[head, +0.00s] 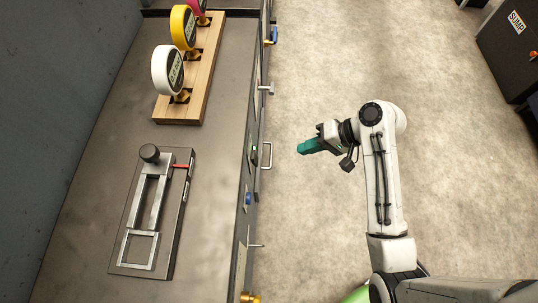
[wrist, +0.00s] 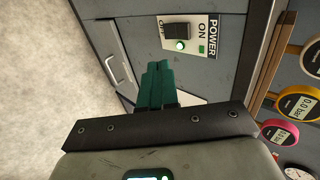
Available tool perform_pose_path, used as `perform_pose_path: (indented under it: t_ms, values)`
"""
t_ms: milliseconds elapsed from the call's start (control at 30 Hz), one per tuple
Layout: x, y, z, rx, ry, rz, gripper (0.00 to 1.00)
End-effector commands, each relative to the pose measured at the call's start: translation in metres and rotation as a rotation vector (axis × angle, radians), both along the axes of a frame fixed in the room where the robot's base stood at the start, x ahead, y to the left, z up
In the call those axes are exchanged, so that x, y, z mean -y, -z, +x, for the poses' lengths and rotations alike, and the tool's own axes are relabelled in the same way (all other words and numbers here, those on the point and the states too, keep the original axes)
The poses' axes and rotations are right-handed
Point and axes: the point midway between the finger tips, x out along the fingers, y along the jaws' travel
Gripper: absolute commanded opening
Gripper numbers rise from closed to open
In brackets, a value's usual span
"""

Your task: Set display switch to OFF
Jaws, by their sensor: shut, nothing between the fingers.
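A switch plate (wrist: 190,36) labelled POWER, with OFF and ON marks, is on the grey cabinet front at the top of the wrist view. It carries a black switch (wrist: 176,30), a lit green lamp (wrist: 180,45) and a small green square. I see no label reading display, and which way the switch is set is too small to tell. My gripper (head: 301,148), with teal fingers, is shut and empty. It hangs over the floor right of the cabinet front, apart from it. In the wrist view the gripper (wrist: 158,66) points toward the plate.
A drawer handle (head: 267,155) sticks out from the cabinet front. On the cabinet top are a lever device (head: 150,205) and a wooden block (head: 200,75) with round gauges. A dark SUMP box (head: 510,50) stands far right. The floor (head: 310,60) between is clear.

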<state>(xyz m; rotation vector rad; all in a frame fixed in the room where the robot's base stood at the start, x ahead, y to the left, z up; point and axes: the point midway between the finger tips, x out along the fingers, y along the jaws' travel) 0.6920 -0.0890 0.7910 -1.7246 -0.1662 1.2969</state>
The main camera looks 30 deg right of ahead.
Motion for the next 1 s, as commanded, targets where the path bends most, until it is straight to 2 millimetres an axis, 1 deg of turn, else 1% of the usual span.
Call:
perform_pose_path:
  t_ms: [133, 233, 667, 800, 1000]
  values:
    - [-0.004, 0.005, 0.003, -0.001, -0.002, 0.000, 0.00]
    - [-0.012, 0.013, 0.008, -0.002, -0.004, 0.001, 0.00]
    - [-0.061, 0.070, 0.042, -0.002, -0.004, -0.001, 0.00]
    - [-0.076, 0.075, 0.055, 0.001, -0.004, -0.002, 0.00]
    - [-0.089, 0.080, 0.063, -0.001, -0.002, -0.002, 0.00]
